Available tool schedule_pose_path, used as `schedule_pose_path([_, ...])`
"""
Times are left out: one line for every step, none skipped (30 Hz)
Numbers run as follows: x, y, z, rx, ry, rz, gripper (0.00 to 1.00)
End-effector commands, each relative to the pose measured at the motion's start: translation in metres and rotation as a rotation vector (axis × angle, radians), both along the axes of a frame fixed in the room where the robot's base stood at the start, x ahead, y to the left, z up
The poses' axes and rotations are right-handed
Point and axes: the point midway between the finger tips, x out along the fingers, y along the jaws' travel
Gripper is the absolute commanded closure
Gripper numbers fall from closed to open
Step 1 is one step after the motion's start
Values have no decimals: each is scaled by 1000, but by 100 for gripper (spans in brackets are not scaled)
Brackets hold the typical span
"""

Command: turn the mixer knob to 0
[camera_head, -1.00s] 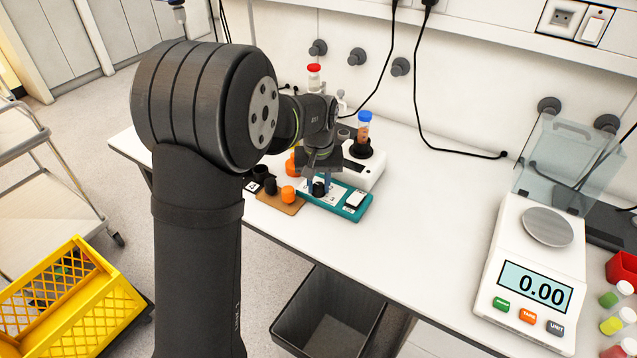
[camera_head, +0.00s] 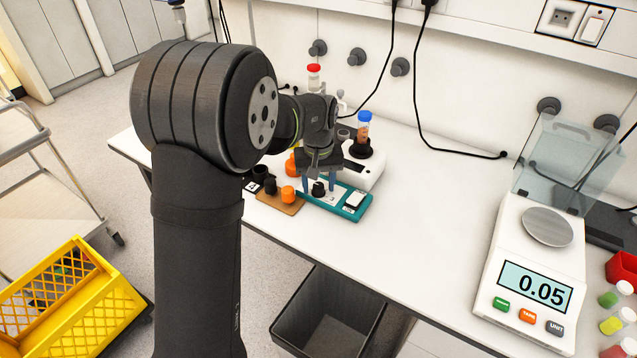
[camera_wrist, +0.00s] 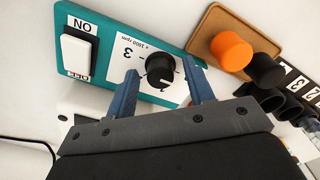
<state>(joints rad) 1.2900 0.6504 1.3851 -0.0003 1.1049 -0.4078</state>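The mixer is a teal unit with a white panel (camera_wrist: 114,42), printed "x 1000 rpm" and upside down in the wrist view. Its round black knob (camera_wrist: 161,69) carries a white mark near the lower side of its face there; I cannot read which number it points to. A "3" shows beside the knob. My gripper (camera_wrist: 159,68) is open, its two blue fingers on either side of the knob with visible gaps. In the head view my gripper (camera_head: 320,187) is over the mixer (camera_head: 351,211), and the knob (camera_head: 318,189) shows between the fingers.
A white rocker switch (camera_wrist: 79,48) marked ON and OFF sits on the mixer. A brown board (camera_head: 281,204) with orange and black caps stands close by. A white device (camera_head: 368,171) holding a blue-capped vial (camera_head: 364,128) is behind.

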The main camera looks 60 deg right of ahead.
Motion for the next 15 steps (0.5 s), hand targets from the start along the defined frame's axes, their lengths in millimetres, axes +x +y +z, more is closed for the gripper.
schedule_pose_path([0, 0, 0, 0, 0, 0, 52])
schedule_pose_path([0, 0, 0, 0, 0, 0, 52])
schedule_pose_path([0, 0, 0, 1, 1, 0, 52])
schedule_pose_path([0, 0, 0, 1, 1, 0, 52])
schedule_pose_path([0, 0, 0, 1, 1, 0, 52])
schedule_pose_path([0, 0, 1, 0, 0, -1, 52])
schedule_pose_path([0, 0, 2, 0, 0, -1, 52])
schedule_pose_path([0, 0, 4, 0, 0, -1, 52])
schedule_pose_path([0, 0, 8, -1, -1, -1, 52])
schedule_pose_path([0, 0, 12, -2, -1, -1, 52])
schedule_pose_path([0, 0, 17, -2, -1, -1, 52])
schedule_pose_path([0, 0, 24, -2, -1, -1, 52])
schedule_pose_path([0, -1, 30, -4, -2, -1, 52])
schedule_pose_path([0, -1, 37, -4, -1, -1, 52])
schedule_pose_path([0, -1, 46, -5, -2, -1, 52])
